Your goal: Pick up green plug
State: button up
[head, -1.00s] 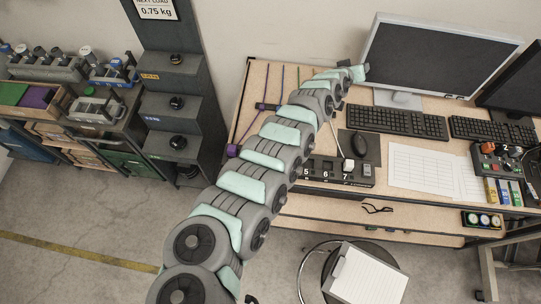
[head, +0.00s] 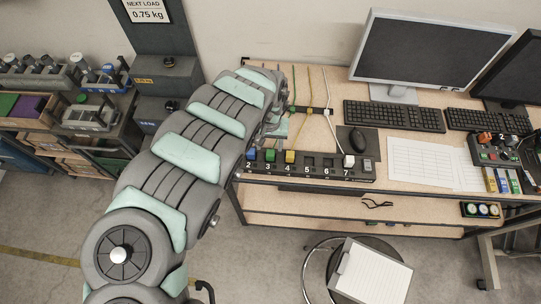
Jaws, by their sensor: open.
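The green plug (head: 270,155) sits in the black numbered panel (head: 320,167) at the desk's front edge, above the number 3. A blue plug (head: 251,154) is to its left and a yellow plug (head: 290,156) to its right. My gripper (head: 276,132) is just behind and above the green and yellow plugs, partly hidden by my arm. It is open and appears empty. Its exact gap from the green plug cannot be told from this view.
A white plug (head: 349,160) is in slot 7; slots 5 and 6 look empty. Cords, including a yellow cord (head: 310,88), run back across the desk. A mouse (head: 358,141), keyboard (head: 394,115) and monitor (head: 428,52) stand to the right. A stool (head: 318,268) is in front.

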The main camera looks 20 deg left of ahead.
aim_at(271, 153)
notch_tip(271, 153, down, 2)
jog(key=shift+w, duration=0.1)
jog(key=shift+w+d+f, duration=0.1)
jog(key=shift+f, duration=1)
jog(key=shift+w+d+f, duration=0.1)
jog(key=shift+f, duration=1)
jog(key=shift+a+f, duration=0.15)
jog(key=shift+f, duration=0.2)
grip_shut()
